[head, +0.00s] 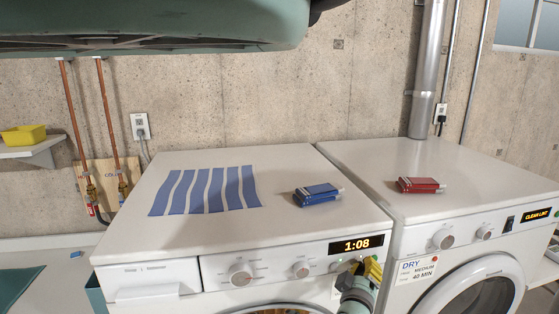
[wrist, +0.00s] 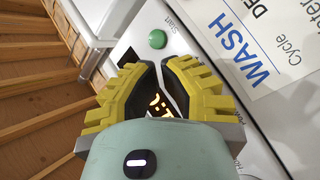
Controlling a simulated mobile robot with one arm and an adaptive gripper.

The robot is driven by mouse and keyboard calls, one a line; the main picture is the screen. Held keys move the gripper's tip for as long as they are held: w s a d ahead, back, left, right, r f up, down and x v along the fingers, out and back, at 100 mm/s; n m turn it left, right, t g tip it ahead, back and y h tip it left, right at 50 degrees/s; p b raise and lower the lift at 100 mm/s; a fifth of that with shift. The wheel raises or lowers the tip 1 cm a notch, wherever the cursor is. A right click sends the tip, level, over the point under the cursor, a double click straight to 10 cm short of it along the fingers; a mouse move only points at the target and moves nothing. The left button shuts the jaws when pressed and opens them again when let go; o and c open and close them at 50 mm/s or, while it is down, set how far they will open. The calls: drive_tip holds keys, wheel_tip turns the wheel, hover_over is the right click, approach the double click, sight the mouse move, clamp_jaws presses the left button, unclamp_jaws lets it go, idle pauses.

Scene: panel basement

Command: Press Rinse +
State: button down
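The white washer (head: 180,250) stands at centre in the head view. Its control panel has a lit display (head: 350,246) reading 1:08, a large knob (head: 241,275) and a smaller knob (head: 301,269). My gripper (head: 357,268) is in front of the panel's right end, just below the display. In the wrist view my gripper (wrist: 159,64) has its fingertips nearly together, with nothing held. The display digits (wrist: 158,103) show between the fingers. A green button (wrist: 157,39) marked Start lies just beyond the tips. I can read no Rinse + label; the fingers hide part of the panel.
A dryer (head: 420,222) stands close on the washer's right. A blue box (head: 318,193) and a striped cloth (head: 205,190) lie on the washer top, a red box (head: 420,185) on the dryer. A WASH card (wrist: 250,60) is beside the panel.

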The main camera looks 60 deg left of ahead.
drive_tip(key=shift+s+d, duration=0.15)
drive_tip(key=shift+d, duration=0.3)
drive_tip(key=shift+d, duration=0.1)
drive_tip(key=shift+s+d+p, duration=0.3)
drive_tip(key=shift+s+d, duration=0.1)
drive_tip(key=shift+d, duration=0.5)
drive_tip(key=shift+s+d+p, duration=0.25)
drive_tip(key=shift+s+d, duration=0.15)
drive_tip(key=shift+d, duration=0.45)
drive_tip(key=shift+s+d+p, duration=0.3)
drive_tip(key=shift+s+d, duration=0.1)
drive_tip(key=shift+d, duration=0.5)
